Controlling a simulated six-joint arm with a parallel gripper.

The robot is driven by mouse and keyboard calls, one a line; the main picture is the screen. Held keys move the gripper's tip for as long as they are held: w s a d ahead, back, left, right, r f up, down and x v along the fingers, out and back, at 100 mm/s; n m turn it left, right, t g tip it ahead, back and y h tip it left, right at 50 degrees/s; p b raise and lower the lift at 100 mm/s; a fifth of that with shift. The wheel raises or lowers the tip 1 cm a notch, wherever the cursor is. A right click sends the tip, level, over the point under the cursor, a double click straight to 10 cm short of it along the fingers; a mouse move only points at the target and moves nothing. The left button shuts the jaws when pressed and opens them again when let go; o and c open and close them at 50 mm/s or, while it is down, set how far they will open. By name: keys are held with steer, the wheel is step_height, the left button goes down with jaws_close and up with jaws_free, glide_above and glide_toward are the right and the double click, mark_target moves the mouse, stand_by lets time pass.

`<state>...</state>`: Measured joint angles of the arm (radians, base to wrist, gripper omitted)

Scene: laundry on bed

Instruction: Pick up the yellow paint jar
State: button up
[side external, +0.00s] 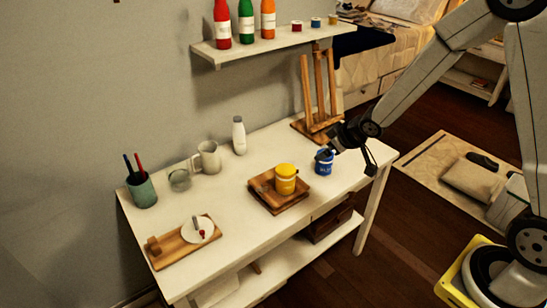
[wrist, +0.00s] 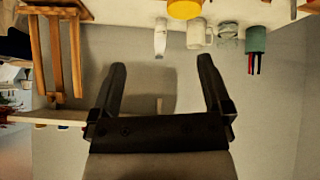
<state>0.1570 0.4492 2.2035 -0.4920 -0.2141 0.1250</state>
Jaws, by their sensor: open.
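The yellow paint jar (side external: 286,179) stands upright on a small wooden tray (side external: 262,193) near the middle of the white table. My gripper (side external: 323,154) is to the right of the yellow jar and apart from it, over the blue paint jar (side external: 325,166) in the side view. I cannot tell whether it touches the blue jar. In the wrist view, upside down, my gripper (wrist: 160,85) is open with nothing between its fingers. The bottom of the picture-top yellow jar (wrist: 185,8) is partly cut off at the upper edge.
A wooden easel (side external: 318,100) stands behind my gripper. A white bottle (side external: 239,136), a mug (side external: 208,157), a glass and a green pen cup (side external: 142,190) line the back. A wooden board (side external: 172,251) lies at left. A shelf (side external: 280,42) with bottles hangs above. The table's front middle is clear.

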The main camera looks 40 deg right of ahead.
steer(key=w+d+f+n+t+y, duration=0.2)
steer(key=w+f+n+t+y, duration=0.1)
steer(key=w+f, duration=0.3)
steer(key=n+y, duration=0.3)
steer(key=y, duration=0.4)
glide_toward(286, 174)
steer(key=shift+w+d+f, duration=0.1)
steer(key=shift+w+f, duration=0.5)
steer(key=shift+w, duration=0.35)
steer(key=shift+w+f, duration=0.6)
steer(key=shift+w, duration=0.35)
steer(key=shift+f+x, duration=0.2)
steer(key=shift+x, duration=3.7)
steer(key=shift+s, duration=0.2)
